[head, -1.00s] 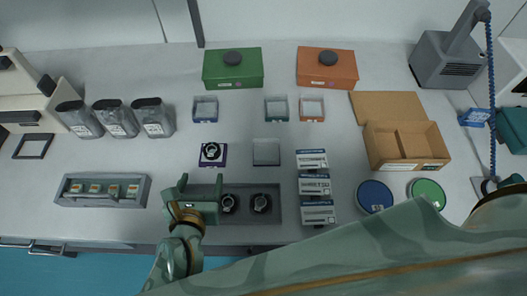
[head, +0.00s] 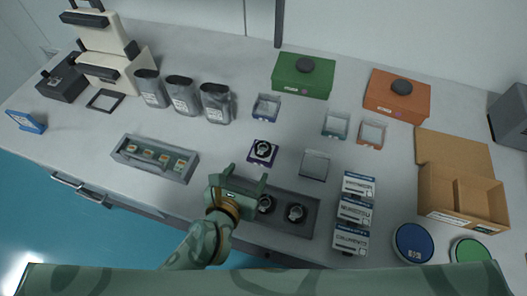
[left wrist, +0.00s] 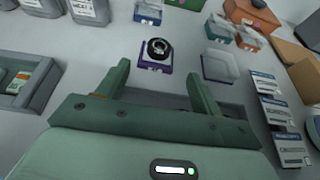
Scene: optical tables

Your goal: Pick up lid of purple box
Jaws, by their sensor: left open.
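A small purple box base (head: 262,152) stands open in the middle of the table with a black ring-shaped part in it. In the left wrist view the purple base (left wrist: 154,57) lies just beyond my fingertips. A clear square lid-like piece (head: 314,165) lies flat to its right; it also shows in the left wrist view (left wrist: 219,67). My left gripper (head: 238,181) is open and empty at the grey tray's left end, on the near side of the purple base. Its two fingers also show in the left wrist view (left wrist: 160,75). My right gripper is not in view.
A grey tray (head: 310,214) holds round black parts near the front edge. Labelled white boxes (head: 353,212) stand to its right. Small clear-lidded boxes in blue (head: 266,107), green (head: 335,124) and orange (head: 371,133) stand behind. Another grey tray (head: 128,157) is at left.

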